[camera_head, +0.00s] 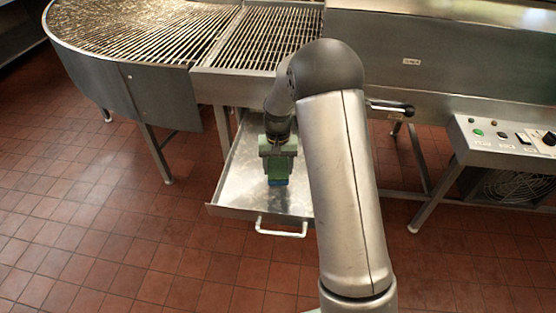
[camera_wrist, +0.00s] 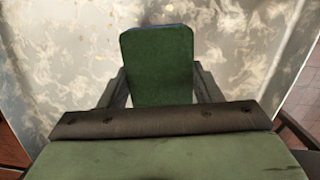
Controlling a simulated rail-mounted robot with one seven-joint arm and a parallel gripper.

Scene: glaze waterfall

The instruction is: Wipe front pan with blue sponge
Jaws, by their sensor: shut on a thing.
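The front pan (camera_head: 238,182) is a shallow metal tray with a white handle, pulled out below the conveyor. In the wrist view its pale, blotchy surface (camera_wrist: 60,55) fills the background. My gripper (camera_head: 278,168) points down over the pan's middle. It is shut on the blue sponge (camera_head: 278,183), whose blue lower edge shows below the fingers. In the wrist view the sponge (camera_wrist: 157,62) shows a dark green upper face between the two fingers. The sponge is at or just above the pan surface; I cannot tell whether it touches. My arm hides the pan's right part.
The conveyor (camera_head: 150,32) stands behind and above the pan on metal legs. A control panel (camera_head: 505,136) with buttons is at the right. A bar handle (camera_head: 390,108) juts out beside my arm. The red tiled floor (camera_head: 110,225) is clear in front and to the left.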

